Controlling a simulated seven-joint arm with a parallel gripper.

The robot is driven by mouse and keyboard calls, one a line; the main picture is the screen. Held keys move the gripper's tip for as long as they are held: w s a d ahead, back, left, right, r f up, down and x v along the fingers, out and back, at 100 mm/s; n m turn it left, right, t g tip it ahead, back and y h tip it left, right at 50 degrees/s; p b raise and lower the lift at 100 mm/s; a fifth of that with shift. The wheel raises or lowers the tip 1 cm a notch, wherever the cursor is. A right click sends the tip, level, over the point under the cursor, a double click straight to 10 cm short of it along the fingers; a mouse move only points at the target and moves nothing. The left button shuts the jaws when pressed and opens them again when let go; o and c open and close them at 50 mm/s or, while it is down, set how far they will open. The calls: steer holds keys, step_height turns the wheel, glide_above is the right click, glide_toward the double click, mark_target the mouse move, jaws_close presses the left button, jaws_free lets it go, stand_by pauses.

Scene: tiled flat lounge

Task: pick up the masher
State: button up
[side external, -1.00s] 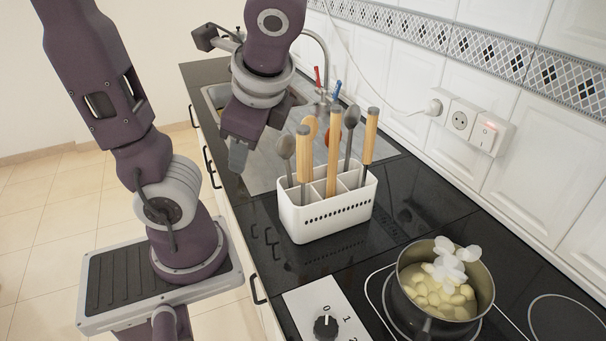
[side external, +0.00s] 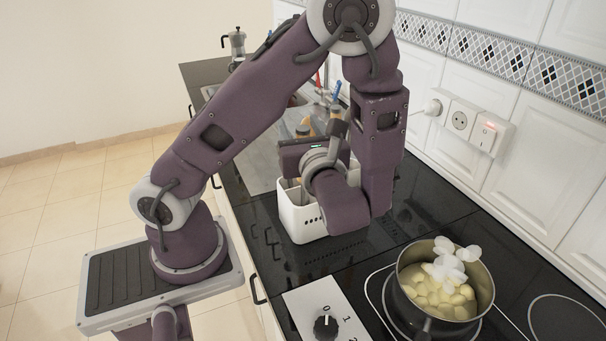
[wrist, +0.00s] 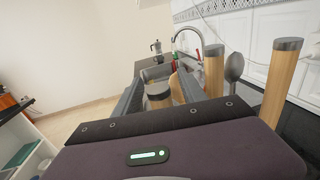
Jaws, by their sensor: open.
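Several wooden handles with grey end caps stand up from a white slotted utensil holder (side external: 303,225). Their heads are down in the holder and hidden, so I cannot tell which one is the masher. In the wrist view, my gripper (wrist: 161,80) is open, with one short wooden-looking handle (wrist: 158,101) showing between its fingers. I cannot tell whether either finger touches it. Two other wooden handles (wrist: 214,72) (wrist: 281,82) stand to the right, outside the fingers. In the side view my arm covers much of the holder, and my fingertips are hidden.
A grey spoon (wrist: 234,67) stands between the right-hand handles. A pot (side external: 443,280) with potato pieces and whitish lumps sits on the hob. The sink tap (wrist: 186,38) and a moka pot (side external: 235,43) are farther back. The tiled wall bounds the right side.

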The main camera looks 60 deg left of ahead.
steer(key=shift+a, duration=0.2)
steer(key=shift+c, duration=0.4)
jaws_close()
stand_by(0.9)
